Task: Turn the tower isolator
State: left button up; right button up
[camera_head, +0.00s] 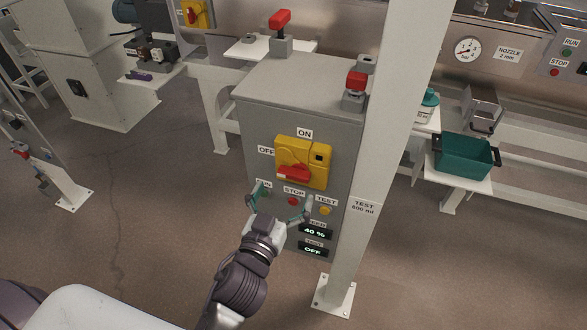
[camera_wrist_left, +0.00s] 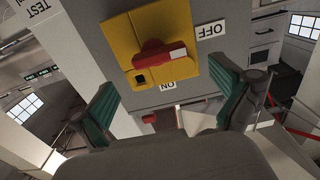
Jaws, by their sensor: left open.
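The isolator on the grey cabinet (camera_head: 262,106) is a yellow plate (camera_head: 318,174) with a red handle (camera_head: 293,174). ON is printed above it and OFF to its left. The handle lies roughly level, its pale tip towards OFF. In the left wrist view the red handle (camera_wrist_left: 158,58) also shows, its white tip towards the OFF label (camera_wrist_left: 212,30). My left gripper (camera_head: 282,198) is open and empty in front of the cabinet, just below the handle. Its two fingers appear either side of the plate in the left wrist view, apart from the handle. My right gripper is not in view.
RUN, STOP and TEST buttons and small displays (camera_head: 316,232) sit below the isolator. A pale post (camera_head: 385,130) stands close on the cabinet's right. Red-handled parts (camera_head: 356,82) stand on and behind the cabinet top. A green bin (camera_head: 462,157) is further right.

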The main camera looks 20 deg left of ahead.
aim_at(292, 177)
pick_arm(q)
jog(key=w+p, duration=0.1)
jog(key=w, duration=0.5)
jog(key=shift+w+d, duration=0.1)
jog(key=shift+d, duration=0.05)
jog(key=shift+c, duration=0.3)
jog(key=c, duration=1.1)
